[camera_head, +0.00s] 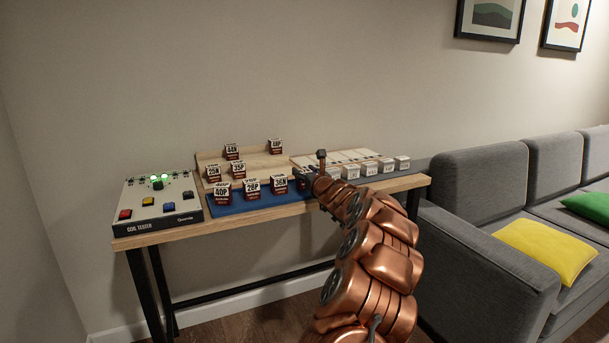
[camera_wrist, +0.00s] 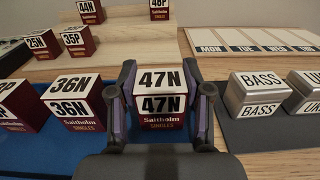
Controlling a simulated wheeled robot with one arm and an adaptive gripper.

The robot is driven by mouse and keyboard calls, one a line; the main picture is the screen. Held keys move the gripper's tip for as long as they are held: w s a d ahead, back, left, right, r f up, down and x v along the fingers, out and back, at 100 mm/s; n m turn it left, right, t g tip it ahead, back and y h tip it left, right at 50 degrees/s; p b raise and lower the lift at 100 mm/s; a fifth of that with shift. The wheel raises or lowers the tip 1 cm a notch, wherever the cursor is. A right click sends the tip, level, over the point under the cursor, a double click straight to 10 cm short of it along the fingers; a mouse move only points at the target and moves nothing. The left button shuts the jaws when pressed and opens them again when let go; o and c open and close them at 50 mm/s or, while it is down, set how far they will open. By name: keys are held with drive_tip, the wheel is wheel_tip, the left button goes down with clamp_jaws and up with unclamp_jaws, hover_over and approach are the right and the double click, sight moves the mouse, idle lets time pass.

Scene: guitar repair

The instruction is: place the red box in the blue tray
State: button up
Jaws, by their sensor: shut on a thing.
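A dark red box with white 47N labels (camera_wrist: 160,105) is between the fingers of my gripper (camera_wrist: 159,85) in the wrist view. The gripper is shut on it. In the head view my gripper (camera_head: 308,177) is at the right end of the blue tray (camera_head: 262,203), and the arm partly hides that end. The tray also shows in the wrist view (camera_wrist: 35,150), left of and around the held box. I cannot tell whether the box touches the tray floor. Similar red boxes marked 36N (camera_head: 280,184), 28P (camera_head: 252,187) and 40P (camera_head: 222,191) stand in the tray to the left.
A wooden stepped stand (camera_head: 255,160) behind holds several more red boxes, such as 25N (camera_head: 213,173) and 35P (camera_head: 238,169). A coil tester (camera_head: 158,205) is at the table's left end.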

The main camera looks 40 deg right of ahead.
drive_tip(key=shift+f, duration=0.1)
drive_tip(key=o, duration=1.2)
drive_tip(key=shift+o, duration=0.2)
drive_tip(key=shift+r, duration=0.2)
drive_tip(key=shift+v, duration=0.85)
drive_tip(key=v, duration=1)
drive_tip(key=shift+b, duration=0.3)
drive_tip(key=shift+s+a, duration=0.1)
